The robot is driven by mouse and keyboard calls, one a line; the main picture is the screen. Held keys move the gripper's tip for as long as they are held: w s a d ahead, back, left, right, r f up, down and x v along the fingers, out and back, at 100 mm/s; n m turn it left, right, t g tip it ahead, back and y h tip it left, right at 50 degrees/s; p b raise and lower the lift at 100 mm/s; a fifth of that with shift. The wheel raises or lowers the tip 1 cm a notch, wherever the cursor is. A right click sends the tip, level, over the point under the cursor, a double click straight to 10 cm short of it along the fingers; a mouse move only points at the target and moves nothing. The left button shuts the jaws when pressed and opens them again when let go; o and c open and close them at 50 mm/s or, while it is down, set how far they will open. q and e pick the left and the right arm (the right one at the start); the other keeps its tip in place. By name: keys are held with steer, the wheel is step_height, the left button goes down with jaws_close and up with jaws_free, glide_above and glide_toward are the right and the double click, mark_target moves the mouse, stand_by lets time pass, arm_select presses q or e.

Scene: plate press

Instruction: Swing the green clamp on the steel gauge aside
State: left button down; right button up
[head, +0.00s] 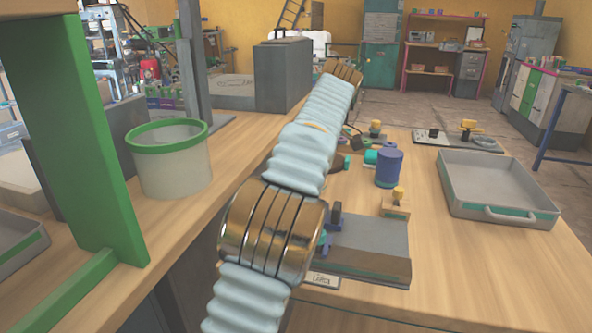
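A grey metal block (368,250), which may be the steel gauge, sits at the near edge of the wooden table in the head view. A small green part (322,241) and a dark blue upright part show at its left end. The green part may be the clamp; it is mostly hidden behind my arm, so its position is unclear. One of my arms, pale blue bellows with bronze rings, crosses the middle of the view. I cannot tell which arm it is. No gripper fingers can be made out.
A blue cylinder (389,168), a yellow-knobbed wooden piece (396,203) and small dark and green parts stand behind the block. A grey tray (487,212) lies at right. A green-rimmed bucket (170,178) stands on the left bench beside a green post (85,130).

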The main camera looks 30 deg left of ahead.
arm_select(q)
steer(key=shift+d+f, duration=0.1)
steer(key=shift+f, duration=0.2)
steer(key=c, duration=1.1)
jaws_free()
steer(key=shift+r, duration=0.1)
